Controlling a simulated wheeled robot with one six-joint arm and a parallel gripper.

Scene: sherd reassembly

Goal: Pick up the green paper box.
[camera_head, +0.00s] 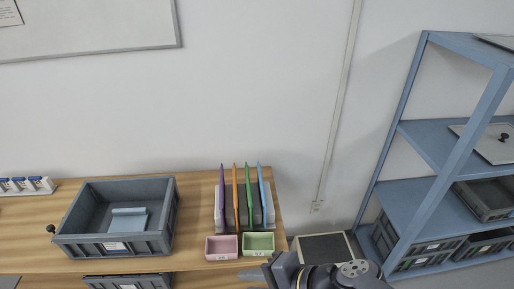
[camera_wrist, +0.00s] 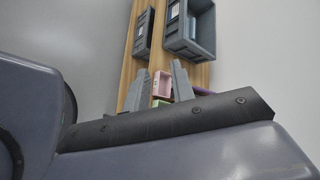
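The green paper box (camera_head: 258,244) is a small open tray at the front right of the wooden table, just right of a pink box (camera_head: 222,246). In the wrist view the pink box (camera_wrist: 162,84) shows between my fingers, and a bit of the green box (camera_wrist: 161,102) shows below it, partly hidden by my arm. My gripper (camera_wrist: 163,78) has its two grey fingers apart with nothing held between them. In the head view my gripper (camera_head: 251,275) is low at the bottom edge, in front of the green box and apart from it.
A file rack (camera_head: 244,205) with purple, orange, green and blue folders stands behind the boxes. A grey crate (camera_head: 165,242) holding a light blue item sits left on the table (camera_head: 190,262). A blue shelf (camera_head: 424,140) with crates stands right. White bottles (camera_head: 27,185) are far left.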

